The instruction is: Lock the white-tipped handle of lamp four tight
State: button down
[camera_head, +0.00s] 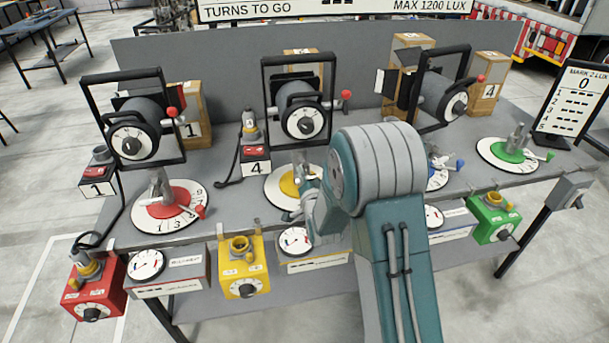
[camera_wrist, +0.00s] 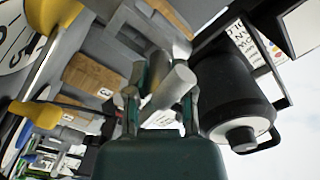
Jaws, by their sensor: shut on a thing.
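My gripper (camera_head: 307,212) reaches down at the yellow dial (camera_head: 278,186), below the middle lamp (camera_head: 303,118); my arm hides part of that spot. In the wrist view, its two fingers (camera_wrist: 161,100) are closed around a pale grey rod (camera_wrist: 176,86) with a light, blunt end. I cannot tell whether this rod is the white-tipped handle. A small box marked 4 (camera_head: 256,168) stands left of the yellow dial. A wooden block marked 4 (camera_head: 488,84) stands behind the right lamp (camera_head: 441,95). The lamp knobs visible in the head view are red.
Red (camera_head: 166,198), blue (camera_head: 437,178) and green dials (camera_head: 507,154) share the grey bench (camera_head: 220,215). Gauges and coloured boxes line its front edge. A black cable (camera_head: 232,177) lies left of the yellow dial. Black lamp frames stand close behind my gripper.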

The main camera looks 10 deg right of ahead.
dwell(0.5)
jog(key=shift+c, duration=2.4)
grip_release()
jog(key=s, duration=1.1)
jog(key=shift+s, duration=0.4)
